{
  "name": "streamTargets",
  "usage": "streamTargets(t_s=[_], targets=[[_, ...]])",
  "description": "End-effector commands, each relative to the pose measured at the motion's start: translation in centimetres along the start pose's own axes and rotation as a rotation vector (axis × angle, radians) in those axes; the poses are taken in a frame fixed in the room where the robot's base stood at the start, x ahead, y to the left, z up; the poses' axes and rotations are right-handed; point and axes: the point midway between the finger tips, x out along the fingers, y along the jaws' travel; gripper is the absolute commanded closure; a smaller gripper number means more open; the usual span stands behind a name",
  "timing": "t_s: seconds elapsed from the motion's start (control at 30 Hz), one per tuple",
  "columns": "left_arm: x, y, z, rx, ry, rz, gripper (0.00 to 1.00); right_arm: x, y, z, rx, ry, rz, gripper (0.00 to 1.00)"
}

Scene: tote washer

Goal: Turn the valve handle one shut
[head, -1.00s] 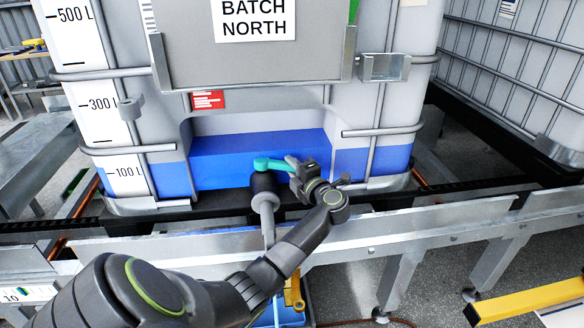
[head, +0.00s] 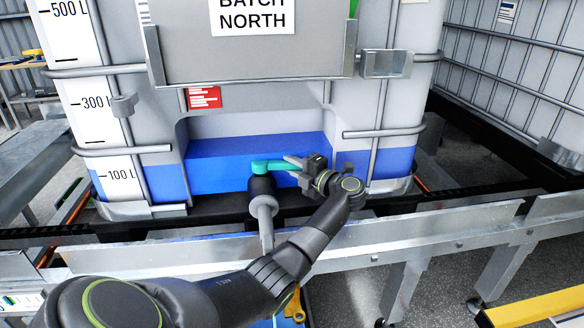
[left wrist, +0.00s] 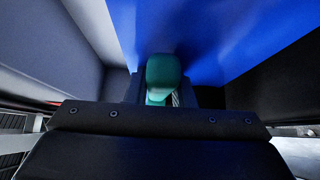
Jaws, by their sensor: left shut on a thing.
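The valve handle (head: 270,166) is a teal lever on top of a dark valve body (head: 262,187) with a grey spout, low on the front of the tank. The lever points to the right, across the tank front. My left gripper (head: 294,166) is shut on its right end. In the left wrist view the teal handle (left wrist: 162,76) stands between the fingers, which are largely hidden behind the gripper's body. My right gripper is in neither view.
The caged tank (head: 230,118) holds blue liquid and carries a "BATCH NORTH" sign (head: 252,14). A grey metal rail (head: 440,226) runs in front, below my arm. A second caged tank (head: 515,70) stands at right. A yellow bar (head: 535,306) lies at lower right.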

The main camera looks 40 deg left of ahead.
Motion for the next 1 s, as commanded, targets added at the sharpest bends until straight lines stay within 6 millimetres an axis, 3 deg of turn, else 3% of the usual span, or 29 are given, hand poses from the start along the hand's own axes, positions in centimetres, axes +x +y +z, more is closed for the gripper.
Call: streamTargets(t_s=[0.07,0.1,0.27,0.67,0.77,1.0], targets=[[0.0,-0.2,-0.1,0.002,0.001,-0.003,1.0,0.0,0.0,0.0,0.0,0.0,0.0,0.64],[0.0,-0.2,-0.1,0.002,0.001,-0.003,0.77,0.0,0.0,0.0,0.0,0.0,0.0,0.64],[0.0,-0.1,0.0,0.002,0.0,-0.002,0.56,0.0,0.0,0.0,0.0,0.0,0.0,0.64],[-0.9,-0.1,0.0,0.001,-0.002,-0.001,0.56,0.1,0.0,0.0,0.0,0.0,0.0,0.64],[-2.5,-0.1,0.1,0.001,-0.004,-0.004,0.56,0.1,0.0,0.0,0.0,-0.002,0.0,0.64],[-8.3,-0.2,0.1,0.001,-0.005,-0.006,0.56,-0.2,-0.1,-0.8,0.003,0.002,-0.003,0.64]])
